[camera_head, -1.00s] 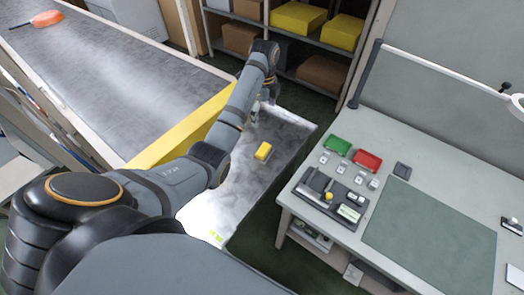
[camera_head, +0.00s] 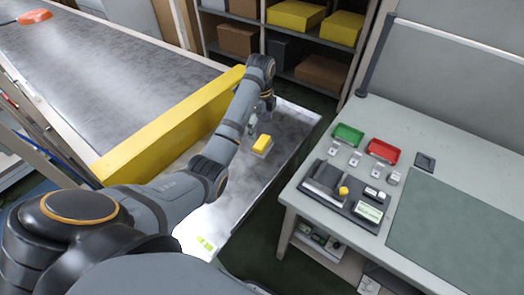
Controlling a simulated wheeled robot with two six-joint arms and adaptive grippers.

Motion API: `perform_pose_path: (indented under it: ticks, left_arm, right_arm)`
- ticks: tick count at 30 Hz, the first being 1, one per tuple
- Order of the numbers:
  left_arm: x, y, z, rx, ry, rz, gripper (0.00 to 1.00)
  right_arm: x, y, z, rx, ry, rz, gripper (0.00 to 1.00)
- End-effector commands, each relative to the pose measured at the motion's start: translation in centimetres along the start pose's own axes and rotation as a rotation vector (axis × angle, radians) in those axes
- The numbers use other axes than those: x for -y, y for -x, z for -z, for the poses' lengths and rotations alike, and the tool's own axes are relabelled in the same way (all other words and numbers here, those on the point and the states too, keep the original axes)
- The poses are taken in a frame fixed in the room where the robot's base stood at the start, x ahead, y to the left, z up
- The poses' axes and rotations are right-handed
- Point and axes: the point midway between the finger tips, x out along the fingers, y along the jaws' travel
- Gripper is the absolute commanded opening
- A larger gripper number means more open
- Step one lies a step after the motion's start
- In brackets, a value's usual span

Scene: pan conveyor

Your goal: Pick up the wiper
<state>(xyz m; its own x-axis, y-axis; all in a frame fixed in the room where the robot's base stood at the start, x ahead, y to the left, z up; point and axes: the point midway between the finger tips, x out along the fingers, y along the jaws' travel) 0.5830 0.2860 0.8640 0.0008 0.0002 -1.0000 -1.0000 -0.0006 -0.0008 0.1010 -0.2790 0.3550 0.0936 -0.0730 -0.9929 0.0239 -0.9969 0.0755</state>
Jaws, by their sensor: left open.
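The wiper (camera_head: 262,143), a small block with a yellow top and a grey underside, lies on the grey metal surface (camera_head: 283,147) beside the conveyor. My left gripper (camera_head: 261,122) is open and empty, pointing down just behind the wiper in the head view. It looks close to the wiper, but I cannot tell whether it touches. My left arm crosses the view from the lower left. My right gripper is not in view.
A yellow barrier (camera_head: 165,135) runs between the conveyor (camera_head: 110,68) and the metal surface. An orange pan (camera_head: 35,16) lies far up the belt. A workbench (camera_head: 420,130) with green and red trays stands at right; shelves (camera_head: 258,45) stand behind.

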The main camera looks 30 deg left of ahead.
Motion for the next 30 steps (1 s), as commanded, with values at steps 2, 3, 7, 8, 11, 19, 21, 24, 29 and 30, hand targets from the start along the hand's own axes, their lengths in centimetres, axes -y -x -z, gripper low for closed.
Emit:
perform_pose_path:
  ticks: [2, 3, 7, 8, 11, 19, 21, 24, 29, 30]
  left_arm:
    - [0.0, -2.1, 0.0, 0.000, 0.000, 0.000, 1.00]
    - [0.0, -2.3, 0.0, 0.000, 0.000, 0.000, 1.00]
    - [0.0, -2.2, 0.0, 0.000, 0.000, 0.000, 1.00]
    - [0.0, -2.5, 0.1, 0.000, 0.000, 0.000, 1.00]
    - [0.1, -4.3, 0.2, 0.000, 0.000, -0.003, 1.00]
    - [0.2, -7.1, 0.3, 0.000, 0.001, 0.000, 1.00]
    - [0.2, -7.2, 0.3, 0.000, 0.001, 0.001, 1.00]
    - [0.2, -7.2, 0.3, 0.000, 0.001, 0.001, 1.00]
    - [0.2, -7.2, 0.3, 0.000, 0.001, 0.000, 0.81]
    - [0.2, -7.2, 0.3, 0.000, 0.001, 0.000, 0.76]
  right_arm:
    - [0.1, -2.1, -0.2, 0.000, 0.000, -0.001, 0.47]
    - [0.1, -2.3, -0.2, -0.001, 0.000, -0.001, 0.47]
    - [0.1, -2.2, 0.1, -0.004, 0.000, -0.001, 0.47]
    - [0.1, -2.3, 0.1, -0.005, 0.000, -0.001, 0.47]
    - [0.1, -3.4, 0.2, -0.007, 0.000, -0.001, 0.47]
    - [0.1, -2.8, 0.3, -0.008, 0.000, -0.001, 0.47]
    - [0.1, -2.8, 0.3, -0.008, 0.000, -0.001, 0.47]
    - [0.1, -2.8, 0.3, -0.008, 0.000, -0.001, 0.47]
    - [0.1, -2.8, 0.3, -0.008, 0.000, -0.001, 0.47]
    - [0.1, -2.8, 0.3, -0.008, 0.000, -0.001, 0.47]
